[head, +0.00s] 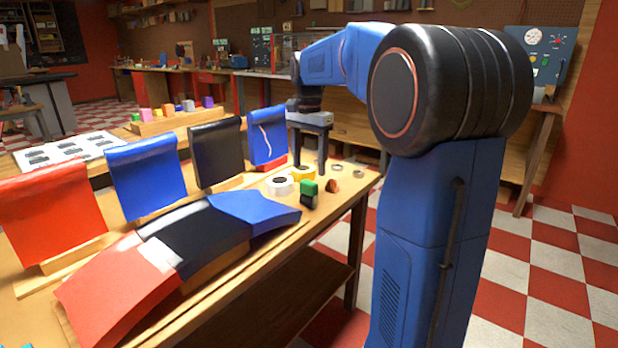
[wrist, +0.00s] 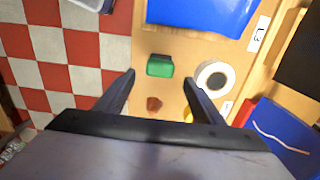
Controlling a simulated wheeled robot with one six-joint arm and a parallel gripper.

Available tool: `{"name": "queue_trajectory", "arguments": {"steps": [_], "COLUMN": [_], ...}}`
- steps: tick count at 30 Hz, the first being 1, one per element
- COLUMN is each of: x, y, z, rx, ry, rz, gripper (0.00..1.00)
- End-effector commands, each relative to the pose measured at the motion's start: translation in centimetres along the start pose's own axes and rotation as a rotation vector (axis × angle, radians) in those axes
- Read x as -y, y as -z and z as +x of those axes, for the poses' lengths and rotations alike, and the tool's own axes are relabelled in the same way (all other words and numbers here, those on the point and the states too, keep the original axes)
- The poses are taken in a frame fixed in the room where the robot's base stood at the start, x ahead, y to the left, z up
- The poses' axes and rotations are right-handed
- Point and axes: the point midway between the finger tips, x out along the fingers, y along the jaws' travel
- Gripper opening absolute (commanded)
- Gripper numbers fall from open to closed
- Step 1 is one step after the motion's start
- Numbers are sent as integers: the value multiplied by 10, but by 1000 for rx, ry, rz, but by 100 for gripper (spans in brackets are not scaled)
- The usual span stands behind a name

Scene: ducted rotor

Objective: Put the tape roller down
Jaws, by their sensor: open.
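A small thing with a green top and black lower part (head: 309,193), probably the tape roller, stands on the workbench near its right edge. It also shows in the wrist view (wrist: 160,66), just beyond the fingertips. My gripper (head: 309,172) points down over the bench, open, with nothing visibly held. In the wrist view my gripper (wrist: 159,78) has its two fingers wide apart. A white tape roll (head: 279,185) lies left of the green thing. A yellow roll (head: 303,173) lies behind it, partly hidden by a finger in the wrist view.
A small reddish-brown piece (head: 332,186) and several rings lie on the workbench (head: 352,198). Red, black and blue sheets hang on stands to the left. A curved red, black and blue panel (head: 195,240) lies in front. The checkered floor is beyond the bench's edge.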

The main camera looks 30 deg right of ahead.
Motion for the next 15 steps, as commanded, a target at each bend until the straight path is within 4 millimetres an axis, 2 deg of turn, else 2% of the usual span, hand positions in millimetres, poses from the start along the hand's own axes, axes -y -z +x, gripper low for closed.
{"name": "queue_trajectory", "arguments": {"steps": [1,6,15], "x": [1,0,0], "y": [0,0,0], "z": [-10,-31,-42], "rx": [-2,-1,0], "ry": [2,1,0], "rz": [0,0,-1], "gripper": [62,62,62]}}
